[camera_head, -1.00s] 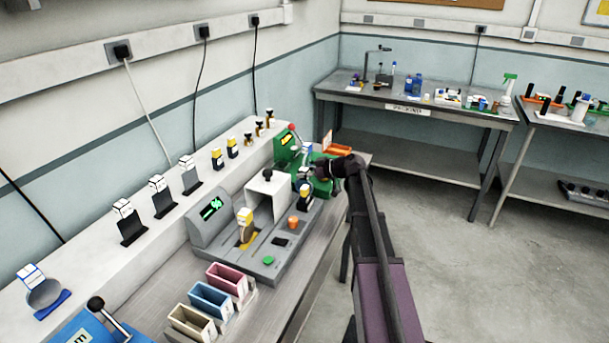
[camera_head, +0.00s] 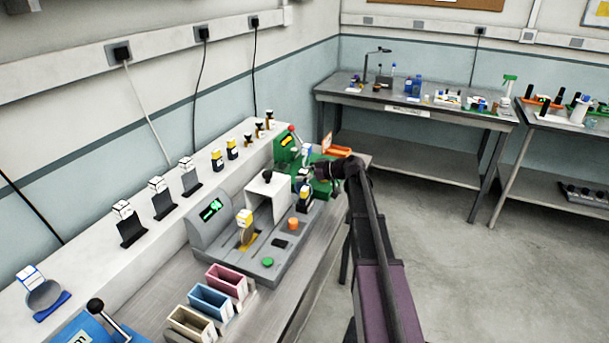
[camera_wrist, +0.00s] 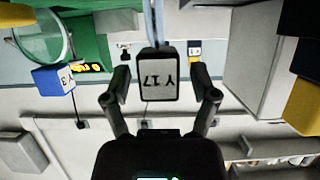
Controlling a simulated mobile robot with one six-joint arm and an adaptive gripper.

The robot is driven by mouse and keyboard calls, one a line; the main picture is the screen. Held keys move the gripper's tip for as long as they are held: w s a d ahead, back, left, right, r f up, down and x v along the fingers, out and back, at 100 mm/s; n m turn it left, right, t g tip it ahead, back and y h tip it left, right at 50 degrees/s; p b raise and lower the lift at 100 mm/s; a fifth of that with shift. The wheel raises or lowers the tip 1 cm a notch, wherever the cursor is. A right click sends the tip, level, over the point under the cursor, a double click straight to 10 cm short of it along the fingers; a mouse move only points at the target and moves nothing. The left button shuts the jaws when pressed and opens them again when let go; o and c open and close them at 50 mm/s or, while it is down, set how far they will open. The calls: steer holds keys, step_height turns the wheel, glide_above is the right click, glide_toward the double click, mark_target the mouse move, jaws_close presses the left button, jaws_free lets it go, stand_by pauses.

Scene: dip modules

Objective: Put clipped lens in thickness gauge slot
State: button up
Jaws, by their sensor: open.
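In the wrist view a dark-edged clip with a pale label (camera_wrist: 159,80), its characters upside down, stands between the two fingers of my gripper (camera_wrist: 160,90). Gaps show on both sides, so the gripper is open around it. Any lens under this clip is hidden. A blue clip with a white label (camera_wrist: 54,80) sits by a round glass lens (camera_wrist: 40,38) against the green device. In the head view my gripper (camera_head: 312,173) is small, beside the green gauge (camera_head: 290,150) with its yellow display and red-knobbed lever. The slot cannot be made out.
A grey device (camera_head: 265,250) with a green display stands nearer on the bench, holding a yellow-clipped lens (camera_head: 245,220). Pink, blue and tan bins (camera_head: 210,300) are in front. Several clipped items stand along the white ledge (camera_head: 150,215). Open floor lies to the right.

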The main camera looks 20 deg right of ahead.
steer(key=p+v, duration=0.4)
steer(key=v, duration=0.8)
stand_by(0.5)
